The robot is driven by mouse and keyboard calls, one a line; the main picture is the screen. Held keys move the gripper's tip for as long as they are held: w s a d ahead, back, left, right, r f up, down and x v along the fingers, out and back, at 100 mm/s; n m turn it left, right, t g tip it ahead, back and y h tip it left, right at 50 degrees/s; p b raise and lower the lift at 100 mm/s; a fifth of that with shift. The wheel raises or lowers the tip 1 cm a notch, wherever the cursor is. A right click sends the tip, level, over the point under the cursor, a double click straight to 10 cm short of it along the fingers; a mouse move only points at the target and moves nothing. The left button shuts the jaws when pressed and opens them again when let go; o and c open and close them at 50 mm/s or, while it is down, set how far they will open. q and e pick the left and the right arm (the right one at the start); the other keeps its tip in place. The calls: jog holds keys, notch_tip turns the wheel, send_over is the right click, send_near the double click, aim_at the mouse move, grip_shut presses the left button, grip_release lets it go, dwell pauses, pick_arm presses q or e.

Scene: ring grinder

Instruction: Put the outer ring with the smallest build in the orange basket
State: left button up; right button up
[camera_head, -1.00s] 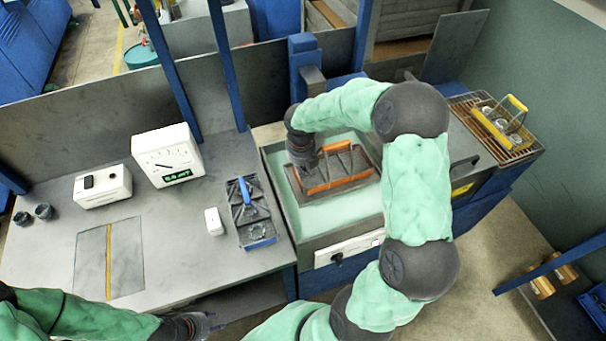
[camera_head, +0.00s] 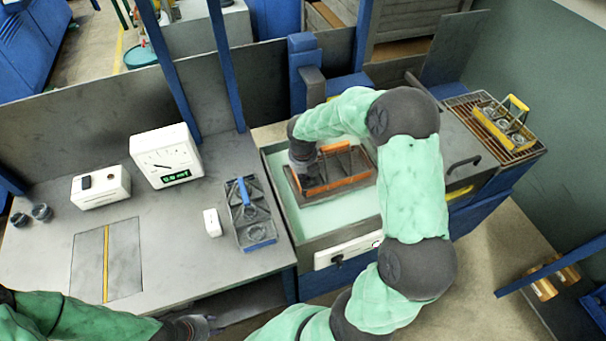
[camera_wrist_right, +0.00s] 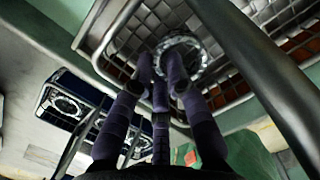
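The orange basket (camera_head: 340,184) sits in the tank of pale green liquid. My right gripper (camera_head: 302,172) reaches down into its left end. In the right wrist view, a round metal ring (camera_wrist_right: 182,52) is at the fingertips of my right gripper (camera_wrist_right: 160,70), over the basket's mesh (camera_wrist_right: 133,42). I cannot tell whether the fingers grip it or only stand beside it. The blue basket (camera_head: 262,243) stands on the table left of the tank, with at least one ring (camera_head: 251,214) in it. My left gripper (camera_head: 200,326) is low at the front edge, its fingers unclear.
A white gauge box (camera_head: 165,152), a white block (camera_head: 100,186) and a small white device (camera_head: 212,222) stand on the table. Two dark round parts (camera_head: 30,215) lie at the far left. A yellow-handled basket (camera_head: 500,125) holding rings sits on a rack at right.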

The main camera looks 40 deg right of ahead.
notch_tip(320, 180, up, 12)
jog(key=s+a+p, duration=0.1)
jog(key=p, duration=0.1)
jog(key=shift+r+p, duration=0.15)
jog(key=shift+p, duration=0.2)
